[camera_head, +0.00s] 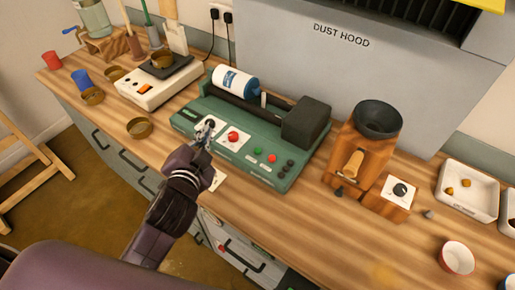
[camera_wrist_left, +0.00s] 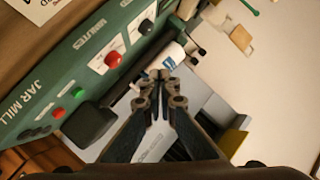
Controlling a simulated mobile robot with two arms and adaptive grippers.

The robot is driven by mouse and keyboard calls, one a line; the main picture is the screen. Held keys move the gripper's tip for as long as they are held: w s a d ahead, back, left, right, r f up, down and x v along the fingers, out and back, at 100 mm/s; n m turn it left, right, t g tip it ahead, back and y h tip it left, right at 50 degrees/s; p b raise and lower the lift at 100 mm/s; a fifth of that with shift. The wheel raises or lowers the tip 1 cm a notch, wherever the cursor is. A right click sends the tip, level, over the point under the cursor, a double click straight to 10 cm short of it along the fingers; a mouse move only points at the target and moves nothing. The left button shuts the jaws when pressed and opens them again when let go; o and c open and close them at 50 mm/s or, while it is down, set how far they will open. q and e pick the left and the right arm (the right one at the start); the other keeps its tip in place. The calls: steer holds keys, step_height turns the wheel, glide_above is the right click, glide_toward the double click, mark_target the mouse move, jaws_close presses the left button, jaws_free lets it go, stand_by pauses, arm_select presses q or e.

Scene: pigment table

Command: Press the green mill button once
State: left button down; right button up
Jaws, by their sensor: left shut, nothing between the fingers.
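The green jar mill (camera_head: 225,128) stands on the wooden bench and carries a white and blue jar (camera_head: 235,83) on its rollers. The green button also shows in the left wrist view (camera_wrist_left: 77,92). My left gripper (camera_head: 207,128) is shut and empty, in front of the white dial panel at the mill's left, left of the green button. I cannot tell whether it touches the panel. My right gripper is out of view.
A wooden grinder with a dark bowl (camera_head: 379,119) stands right of the mill. A white tray (camera_head: 447,208) and a red-rimmed cup (camera_head: 457,258) are farther right. A hot plate (camera_head: 150,90) and small brown bowls (camera_head: 139,128) are left. The dust hood (camera_head: 320,55) rises behind.

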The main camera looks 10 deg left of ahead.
arm_select(q)
steer(key=w+d+r+m+t+h, duration=0.2)
steer(key=d+r+m+t+h, duration=0.15)
steer(key=r+m, duration=0.4)
steer(key=w+d+r+m+t+h, duration=0.3)
steer(key=d+r+m+t, duration=0.15)
steer(key=r, duration=0.65)
steer(key=s+d+r+m+g+h, duration=0.2)
steer(key=d+m+g+h, duration=0.2)
steer(key=d+m+h, duration=0.45)
steer(key=s+d+r+m+g+h, duration=0.25)
steer(key=d+m+g+h, duration=0.2)
steer(key=m, duration=0.65)
steer(key=d+f+m+g+y, duration=0.3)
steer(key=f+m+g, duration=0.4)
steer(key=f+m, duration=0.4)
steer(key=w+a+f+m+y, duration=0.4)
steer(key=a+f+y, duration=0.3)
steer(key=a, duration=0.5)
step_height(320, 180, down, 2)
steer(key=shift+w+f+y, duration=0.2)
steer(key=shift+w+y, duration=0.15)
steer(key=shift+w, duration=0.05)
